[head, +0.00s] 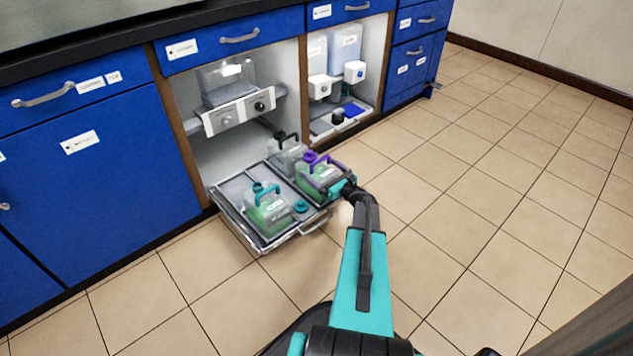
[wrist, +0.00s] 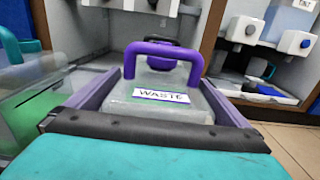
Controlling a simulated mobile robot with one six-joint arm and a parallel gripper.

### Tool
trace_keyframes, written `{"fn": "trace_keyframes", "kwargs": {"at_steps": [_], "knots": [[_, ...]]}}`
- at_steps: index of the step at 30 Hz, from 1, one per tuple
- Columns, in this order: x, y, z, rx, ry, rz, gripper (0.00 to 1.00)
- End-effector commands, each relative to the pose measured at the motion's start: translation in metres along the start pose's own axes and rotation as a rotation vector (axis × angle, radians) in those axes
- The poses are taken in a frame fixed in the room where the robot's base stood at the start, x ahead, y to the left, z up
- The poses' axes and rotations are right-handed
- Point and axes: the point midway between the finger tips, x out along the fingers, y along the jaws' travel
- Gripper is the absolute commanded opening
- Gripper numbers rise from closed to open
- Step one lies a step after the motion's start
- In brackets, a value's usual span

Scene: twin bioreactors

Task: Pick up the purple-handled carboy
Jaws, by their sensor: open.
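The purple-handled carboy (head: 318,171) stands on the right part of a pulled-out tray, low in front of the cabinet. In the wrist view, the carboy (wrist: 160,112) is a clear body with a WASTE label and an arched purple handle (wrist: 163,50). My gripper (head: 341,187) is at the carboy's near right side in the head view. In the wrist view, the purplish fingers of my gripper (wrist: 165,78) are open, one along each side of the carboy body. The handle stands above and beyond them. Finger contact with the carboy cannot be told.
A teal-handled carboy (head: 266,211) with green liquid stands on the left of the tray (head: 256,243). A black-handled carboy (head: 287,152) stands behind the purple one. Cabinet shelves with equipment (head: 235,112) rise behind. Tiled floor (head: 470,190) is clear to the right.

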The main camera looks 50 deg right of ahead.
Motion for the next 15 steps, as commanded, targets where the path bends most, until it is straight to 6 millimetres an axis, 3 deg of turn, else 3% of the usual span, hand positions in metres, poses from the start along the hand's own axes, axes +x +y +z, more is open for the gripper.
{"fn": "trace_keyframes", "kwargs": {"at_steps": [4,15], "knots": [[0.012,-0.0006,-0.0004,-0.001,-0.001,0.0,1.0],[0.013,-0.0008,0.0007,0.0,0.0,-0.001,1.0]]}}
